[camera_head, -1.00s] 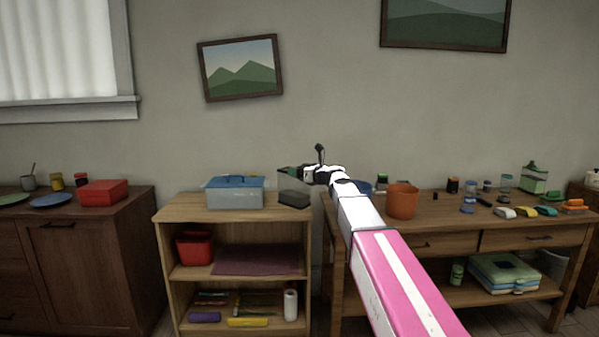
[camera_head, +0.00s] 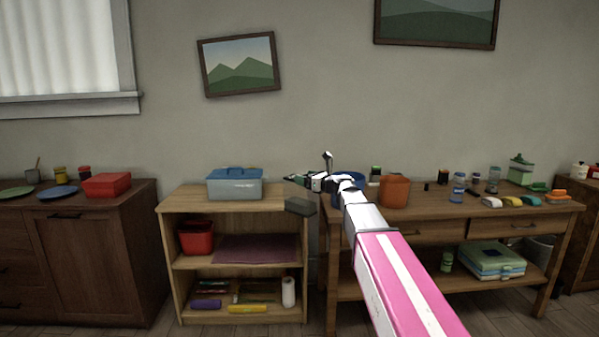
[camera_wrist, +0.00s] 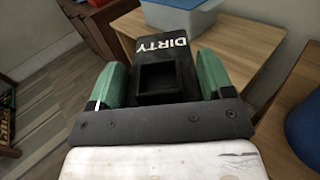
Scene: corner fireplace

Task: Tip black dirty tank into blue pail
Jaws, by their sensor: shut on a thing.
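The black tank marked DIRTY (camera_wrist: 158,50) is in my gripper (camera_wrist: 158,88), between the two green fingers in the wrist view. It has a square opening in its top. In the head view the tank (camera_head: 300,206) is a dark box at the right end of the wooden shelf unit, close to its top edge. My gripper (camera_head: 300,180) is shut on it. The blue pail (camera_head: 349,191) stands on the workbench, right of the tank and partly hidden behind my arm. A blue rounded edge also shows at the right of the wrist view (camera_wrist: 305,130).
A grey box with a blue lid (camera_head: 235,187) sits on the shelf unit (camera_head: 183,204). An orange pot (camera_head: 394,192) stands on the workbench (camera_head: 440,208), right of the blue pail. Several bottles and small items lie farther right. A gap separates shelf unit and workbench.

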